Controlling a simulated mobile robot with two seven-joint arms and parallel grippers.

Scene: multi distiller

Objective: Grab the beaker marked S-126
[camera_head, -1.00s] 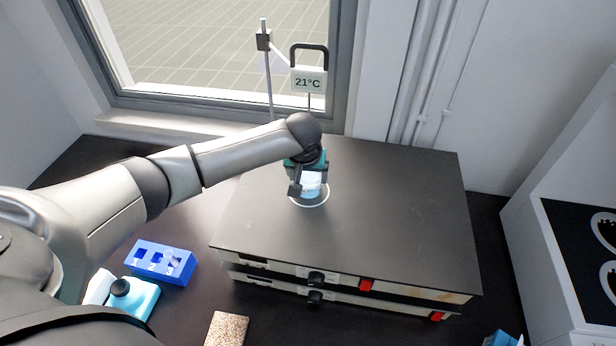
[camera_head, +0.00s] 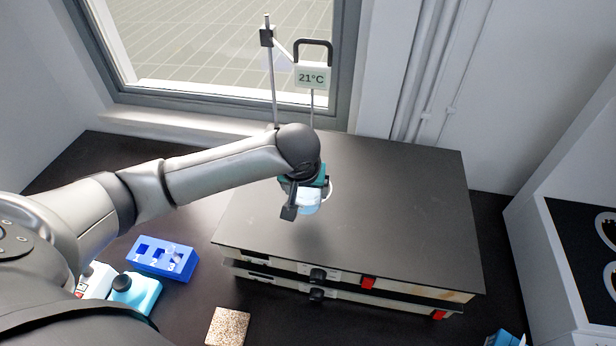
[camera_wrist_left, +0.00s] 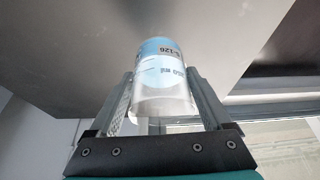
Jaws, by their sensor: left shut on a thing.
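A clear beaker with light blue contents (camera_wrist_left: 163,85) shows in the left wrist view, with the marking S-126 and a volume scale on its side. My left gripper (camera_wrist_left: 158,100) is shut on it, one finger on each side. In the head view the gripper (camera_head: 303,203) is over the black top of the hotplate unit (camera_head: 390,210), with the beaker (camera_head: 307,204) partly hidden by it. A white ring on the hotplate shows behind the gripper. My right gripper is out of view.
A stand with a 21°C display (camera_head: 312,77) rises behind the gripper. A speckled block (camera_head: 228,327) lies in front. The hotplate's right side is clear.

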